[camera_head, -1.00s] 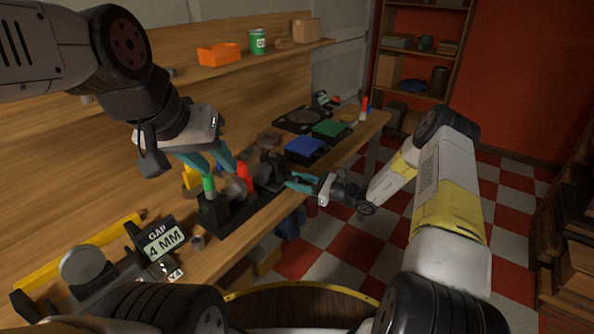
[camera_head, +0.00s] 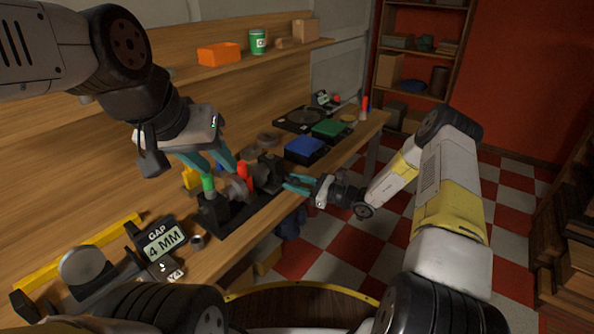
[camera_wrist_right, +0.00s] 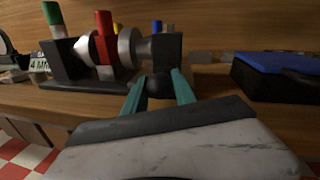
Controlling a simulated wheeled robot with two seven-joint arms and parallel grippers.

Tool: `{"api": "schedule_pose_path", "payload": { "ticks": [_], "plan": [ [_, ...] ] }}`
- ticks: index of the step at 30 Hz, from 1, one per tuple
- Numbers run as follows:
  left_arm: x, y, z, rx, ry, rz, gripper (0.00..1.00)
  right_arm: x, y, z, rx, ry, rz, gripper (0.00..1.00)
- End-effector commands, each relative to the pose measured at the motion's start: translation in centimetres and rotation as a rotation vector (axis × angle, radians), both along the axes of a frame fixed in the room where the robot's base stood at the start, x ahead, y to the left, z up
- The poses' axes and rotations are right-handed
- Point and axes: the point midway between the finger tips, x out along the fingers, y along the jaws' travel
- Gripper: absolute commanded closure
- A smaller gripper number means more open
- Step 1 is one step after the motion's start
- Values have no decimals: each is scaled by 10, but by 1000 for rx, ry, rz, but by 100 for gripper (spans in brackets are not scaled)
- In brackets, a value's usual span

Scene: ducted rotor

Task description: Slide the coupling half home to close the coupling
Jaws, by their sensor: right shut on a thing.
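The coupling rig stands on a black base (camera_head: 236,216) at the bench edge, with a green-topped post (camera_head: 208,184) and a red post (camera_head: 243,178). Two grey coupling discs (camera_wrist_right: 124,47) show beside the red post in the right wrist view, with a dark block (camera_wrist_right: 163,47) to their right. My right gripper (camera_head: 288,183) is shut on a black ball knob (camera_wrist_right: 158,86) in front of that block. My left gripper (camera_head: 217,165) hangs over the green and red posts, its fingers apart and seemingly empty. A gap display (camera_head: 163,243) reads 4 MM.
A blue box (camera_head: 304,147) and a green box (camera_head: 330,129) lie farther along the bench. A yellow bar (camera_head: 80,251) lies at the left. An orange bin (camera_head: 219,53) and a green can (camera_head: 258,41) stand on the shelf. The floor to the right is clear.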

Motion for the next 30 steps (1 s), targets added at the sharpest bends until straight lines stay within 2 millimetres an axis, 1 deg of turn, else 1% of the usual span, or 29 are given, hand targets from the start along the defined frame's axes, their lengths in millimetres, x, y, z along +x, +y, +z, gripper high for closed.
{"api": "schedule_pose_path", "payload": {
  "ticks": [1,3,12,13,15,16,26,30],
  "plan": [
    [0,0,0,0,0,0,64,-11,7,0,4,7,9,100],
    [0,0,0,0,0,0,64,-17,12,0,4,6,10,100],
    [0,0,0,0,0,0,64,-22,16,0,3,3,15,100],
    [0,0,0,0,0,0,64,-22,16,0,3,3,15,66],
    [0,0,0,0,0,0,64,-22,16,0,3,3,15,52],
    [0,0,0,0,0,0,64,-22,16,0,2,4,14,47],
    [0,0,0,0,0,0,64,-20,13,0,1,3,9,47],
    [0,0,0,0,0,0,64,-26,-2,0,0,4,7,47]
  ]
}}
